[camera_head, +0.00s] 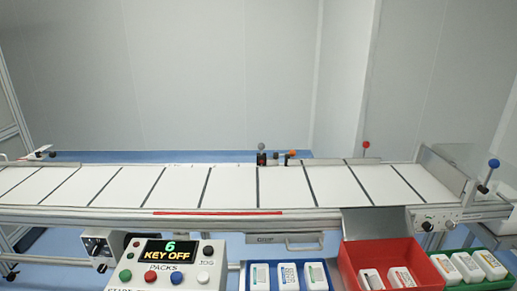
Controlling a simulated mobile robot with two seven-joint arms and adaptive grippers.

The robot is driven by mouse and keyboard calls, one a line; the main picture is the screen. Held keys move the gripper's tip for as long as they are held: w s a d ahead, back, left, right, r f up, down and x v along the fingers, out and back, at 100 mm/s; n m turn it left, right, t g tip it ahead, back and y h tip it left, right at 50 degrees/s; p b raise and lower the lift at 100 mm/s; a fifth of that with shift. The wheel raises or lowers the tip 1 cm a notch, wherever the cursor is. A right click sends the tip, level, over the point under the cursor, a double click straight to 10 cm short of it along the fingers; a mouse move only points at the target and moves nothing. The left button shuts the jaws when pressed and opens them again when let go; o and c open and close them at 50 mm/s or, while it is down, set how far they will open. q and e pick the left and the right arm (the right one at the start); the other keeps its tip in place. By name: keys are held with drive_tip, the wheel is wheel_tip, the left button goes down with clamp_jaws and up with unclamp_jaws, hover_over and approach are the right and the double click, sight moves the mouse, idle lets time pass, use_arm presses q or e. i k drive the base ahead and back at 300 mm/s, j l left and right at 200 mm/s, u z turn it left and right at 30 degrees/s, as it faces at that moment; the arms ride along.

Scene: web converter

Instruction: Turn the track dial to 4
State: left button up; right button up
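A small panel (436,218) with a dark round knob (427,226) is fixed to the front right of the conveyor, and its markings are too small to read. At the left, a pale box (105,246) with a dark round part stands under the conveyor edge. I cannot tell which of these is the track dial, or its setting. A control box (217,268) at the bottom left has a display (169,251) reading "6" and "KEY OFF". Neither of my grippers is in view.
A white conveyor (230,187) with dark cross bars runs across the view. A red bin (349,256) with white packs, a green bin (489,238) and a blue tray (247,264) sit below its right half. Red and blue ball-topped levers (366,145) (493,163) rise behind and at right.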

sight(451, 225)
drive_tip(key=z, duration=1.45)
